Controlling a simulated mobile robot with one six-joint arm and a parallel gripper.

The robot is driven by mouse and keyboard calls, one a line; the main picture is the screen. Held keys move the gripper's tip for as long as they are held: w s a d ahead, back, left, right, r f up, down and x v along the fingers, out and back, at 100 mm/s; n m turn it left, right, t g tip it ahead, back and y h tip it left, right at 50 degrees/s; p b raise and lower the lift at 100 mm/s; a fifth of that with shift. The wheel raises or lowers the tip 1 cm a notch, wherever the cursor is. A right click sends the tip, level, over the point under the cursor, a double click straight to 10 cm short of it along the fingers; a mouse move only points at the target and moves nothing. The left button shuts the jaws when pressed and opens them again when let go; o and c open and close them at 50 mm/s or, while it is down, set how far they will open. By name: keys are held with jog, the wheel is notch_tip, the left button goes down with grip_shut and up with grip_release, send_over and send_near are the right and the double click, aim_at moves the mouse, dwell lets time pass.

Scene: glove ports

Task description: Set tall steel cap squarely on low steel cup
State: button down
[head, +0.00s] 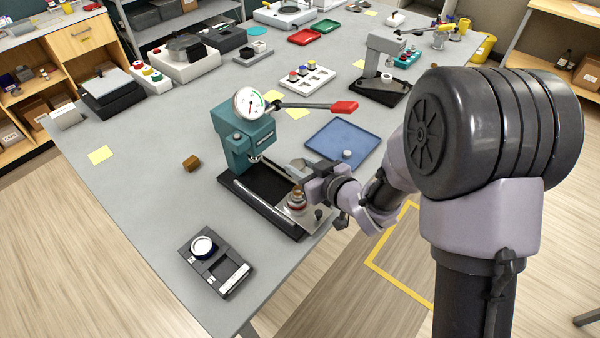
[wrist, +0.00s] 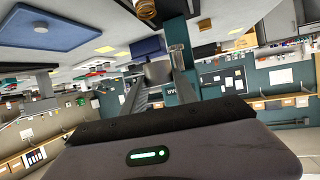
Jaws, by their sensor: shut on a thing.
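My gripper (head: 306,172) is at the front of the teal press, shut on the tall steel cap (head: 296,165). In the wrist view the grey cap (wrist: 158,72) sits between the two fingers. The low steel cup (head: 297,200), with reddish and brass-coloured bands, appears to stand on the light plate at the press's front end. The cap is above the cup and looks apart from it. A brass-coloured part (wrist: 145,8) at the top edge of the wrist view is probably the cup. My gripper partly hides the cap, so its tilt is unclear.
The teal press (head: 243,135) with dial and red-tipped lever stands just behind my gripper. A blue tray (head: 345,140) holding a small metal piece lies to the right. A dark grey device (head: 217,264) lies at the front left. A brown block (head: 191,163) sits left of the press.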

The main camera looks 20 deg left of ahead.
aim_at(297, 188)
jog(key=shift+f+b, duration=0.1)
jog(key=shift+b, duration=0.35)
notch_tip(297, 188, down, 6)
jog(key=b, duration=0.5)
jog(key=shift+s+b, duration=0.1)
jog(key=shift+b, duration=0.3)
jog(key=shift+r, duration=0.2)
jog(key=shift+b, duration=0.7)
dwell(0.4)
jog(key=shift+f+b, duration=1.85)
jog(key=shift+b, duration=0.15)
jog(key=c, duration=0.9)
grip_release()
jog(key=shift+d, duration=0.1)
